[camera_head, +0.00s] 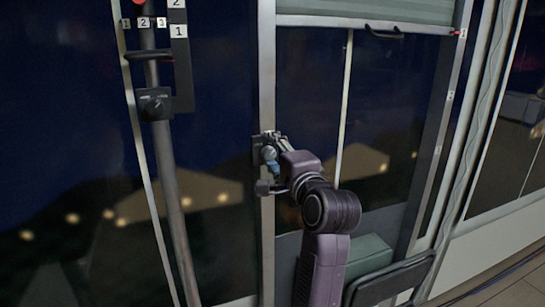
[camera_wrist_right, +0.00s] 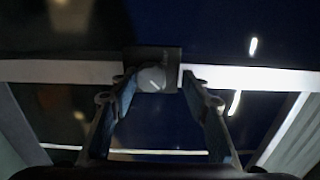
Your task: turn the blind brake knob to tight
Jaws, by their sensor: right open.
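The brake knob (camera_wrist_right: 151,79) is a round grey knob on a dark square plate (camera_wrist_right: 170,56), fixed to the pale window post. In the head view the knob (camera_head: 268,153) shows at mid-height of the post, partly covered by my gripper. My right gripper (camera_head: 272,166) reaches it from the lower right. In the right wrist view my right gripper (camera_wrist_right: 159,82) is open, with one finger on each side of the knob. I cannot tell whether either finger touches it. The knob's tight mark cannot be read. My left gripper is not in view.
A grey-green blind (camera_head: 365,10) with a dark handle (camera_head: 384,34) hangs at the window top. A red pointer (camera_head: 462,33) sits near a "1" label. A pole (camera_head: 168,185) with a clamp knob (camera_head: 154,103) stands left. A green seat (camera_head: 365,257) is below right.

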